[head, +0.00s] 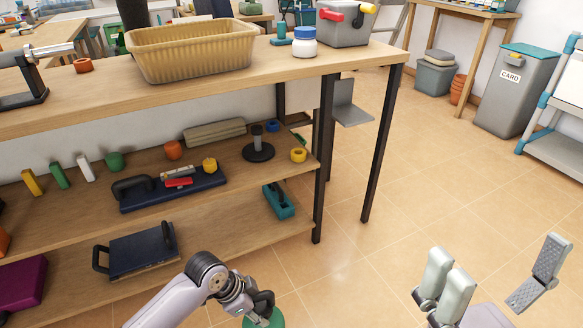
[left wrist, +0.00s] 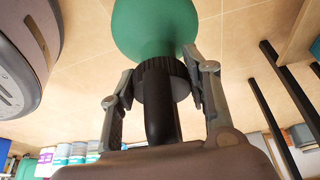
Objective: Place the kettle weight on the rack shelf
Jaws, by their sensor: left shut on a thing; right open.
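The kettle weight (head: 266,319) is green and only partly in the head view at the bottom edge. In the left wrist view its rounded green body (left wrist: 155,25) joins a black collar and stem. My left gripper (head: 261,301) is shut on this dark part; its fingers (left wrist: 160,72) lie on either side of the collar. The weight is over the floor, in front of a wooden bench with an upper shelf (head: 225,172) and a lower shelf (head: 215,225). My right gripper (head: 497,256) is open and empty over the floor at lower right.
The lower shelf holds a dark handled plate (head: 140,252) and a teal tool (head: 279,201). A black bench leg (head: 378,150) stands right.

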